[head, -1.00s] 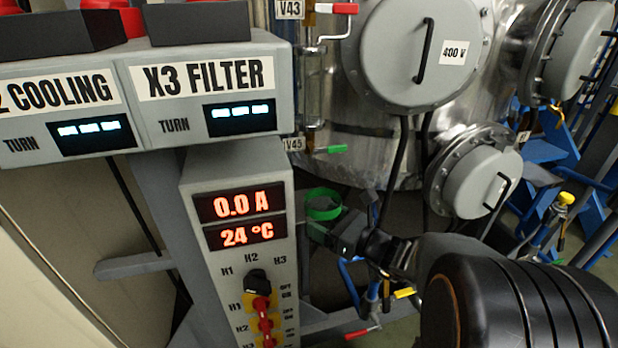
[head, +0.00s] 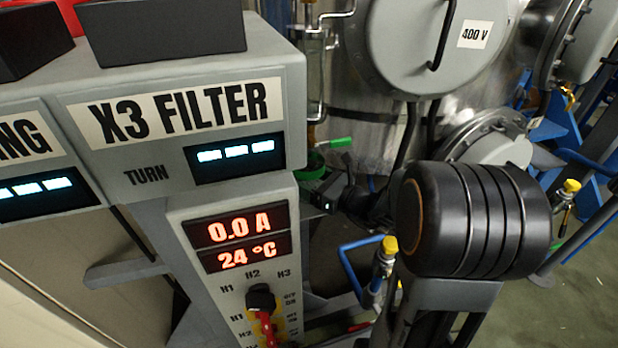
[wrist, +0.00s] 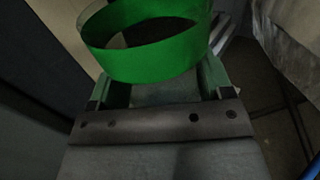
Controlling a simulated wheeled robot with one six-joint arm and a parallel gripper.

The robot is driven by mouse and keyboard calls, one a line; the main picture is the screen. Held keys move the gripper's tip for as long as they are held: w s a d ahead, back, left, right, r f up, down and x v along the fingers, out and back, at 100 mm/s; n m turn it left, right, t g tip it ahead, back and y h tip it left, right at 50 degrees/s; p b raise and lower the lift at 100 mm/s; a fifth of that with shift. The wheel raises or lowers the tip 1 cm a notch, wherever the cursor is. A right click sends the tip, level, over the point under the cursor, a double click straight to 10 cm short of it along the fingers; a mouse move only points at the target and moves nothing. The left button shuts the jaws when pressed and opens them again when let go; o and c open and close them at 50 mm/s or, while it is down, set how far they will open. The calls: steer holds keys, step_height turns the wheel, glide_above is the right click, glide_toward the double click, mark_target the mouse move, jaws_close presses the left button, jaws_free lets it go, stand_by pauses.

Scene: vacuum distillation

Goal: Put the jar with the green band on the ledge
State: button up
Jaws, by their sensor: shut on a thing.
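The jar with the green band (wrist: 150,55) is held at my gripper (wrist: 160,90), whose jaws are shut on it. In the wrist view the green band fills the upper middle, and the rest of the jar is hard to make out. In the head view the green band (head: 312,165) shows small, beside the right edge of the control panel and in front of the steel vessel. My gripper (head: 322,188) is partly hidden there by my own arm. I cannot pick out the ledge with certainty.
The grey X3 FILTER control box (head: 180,120) and the panel with red displays (head: 240,245) stand close on the left. A large steel vessel (head: 365,130) with round grey covers is behind. Blue pipes with yellow-capped valves (head: 390,246) are at lower right.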

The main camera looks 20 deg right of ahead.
steer(key=shift+w+a+f+b, duration=0.15)
steer(key=shift+w+f+b, duration=0.2)
steer(key=shift+f, duration=0.15)
steer(key=shift+s+a+r, duration=0.15)
steer(key=shift+r, duration=0.1)
steer(key=shift+d, duration=0.25)
steer(key=o, duration=1)
steer(key=shift+f, duration=0.2)
steer(key=shift+r, duration=0.1)
